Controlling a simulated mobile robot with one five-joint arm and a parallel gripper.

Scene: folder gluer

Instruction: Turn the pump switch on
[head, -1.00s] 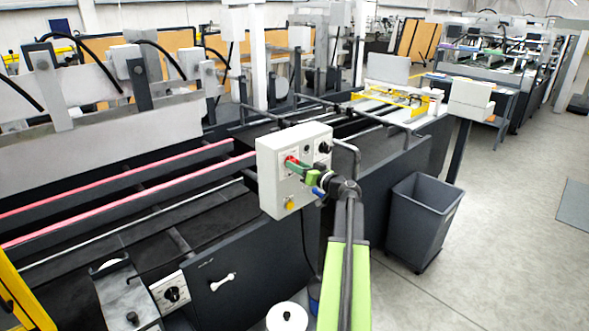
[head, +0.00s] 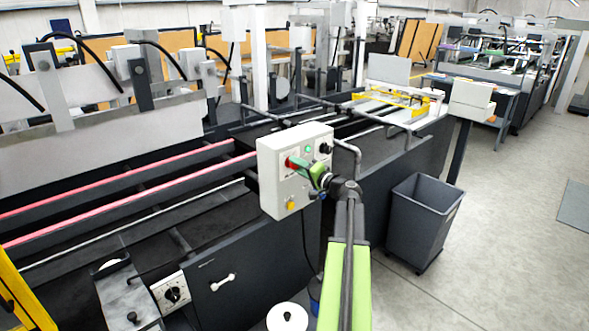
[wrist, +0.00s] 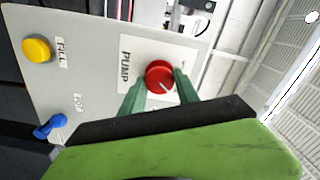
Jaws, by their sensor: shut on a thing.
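The pump switch is a red round knob (wrist: 159,76) on a plate marked PUMP, with a pale pointer line running diagonally across it. It sits on the front of a light grey control box (head: 268,165). My gripper (head: 297,164) reaches the box from the lower right in the head view. In the wrist view its green fingers (wrist: 158,84) stand on either side of the red knob, shut on it. In the head view the fingers partly cover the knob.
The box also carries a yellow button (wrist: 38,50) marked FILL, a blue lever (wrist: 50,126), a black knob (head: 325,148) and a small green lamp (head: 308,149). A grey bin (head: 425,215) stands to the right. Open floor lies beyond it.

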